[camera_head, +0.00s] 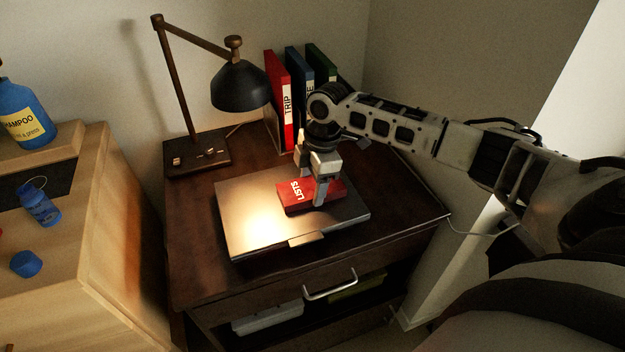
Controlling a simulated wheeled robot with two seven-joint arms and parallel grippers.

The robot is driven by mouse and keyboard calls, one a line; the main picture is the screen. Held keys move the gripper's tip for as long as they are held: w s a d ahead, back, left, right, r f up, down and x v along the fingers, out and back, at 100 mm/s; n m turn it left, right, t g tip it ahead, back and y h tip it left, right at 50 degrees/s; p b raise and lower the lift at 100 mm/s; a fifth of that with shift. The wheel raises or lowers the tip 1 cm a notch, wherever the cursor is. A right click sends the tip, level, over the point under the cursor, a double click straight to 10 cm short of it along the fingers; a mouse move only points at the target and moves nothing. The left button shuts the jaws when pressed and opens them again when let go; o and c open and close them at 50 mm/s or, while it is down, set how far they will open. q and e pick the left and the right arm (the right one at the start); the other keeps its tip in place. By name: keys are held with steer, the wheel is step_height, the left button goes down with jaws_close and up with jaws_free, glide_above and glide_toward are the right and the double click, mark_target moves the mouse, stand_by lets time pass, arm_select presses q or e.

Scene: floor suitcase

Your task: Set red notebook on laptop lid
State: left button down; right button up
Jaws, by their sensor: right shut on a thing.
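The red notebook (296,199), marked "LISTS", is over the right part of the closed laptop's silver lid (248,217). The laptop lies on the dark wooden desk. My right gripper (319,193) reaches down from above and is shut on the red notebook, with its fingers on either side of it. I cannot tell whether the notebook touches the lid or is held just above it. My left gripper is not in view.
A black desk lamp (240,87) stands at the back left. Red, blue and green binders (310,90) stand behind my right gripper. A light wooden cabinet (105,240) at left holds a blue shampoo bottle (24,115). The desk's right front (405,205) is clear.

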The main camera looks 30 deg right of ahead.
steer(key=o, duration=1)
steer(key=shift+o, duration=0.2)
step_height(320, 180, up, 12)
steer(key=d, duration=0.1)
steer(key=shift+s+d, duration=0.25)
steer(key=shift+d, duration=0.1)
steer(key=shift+s, duration=0.1)
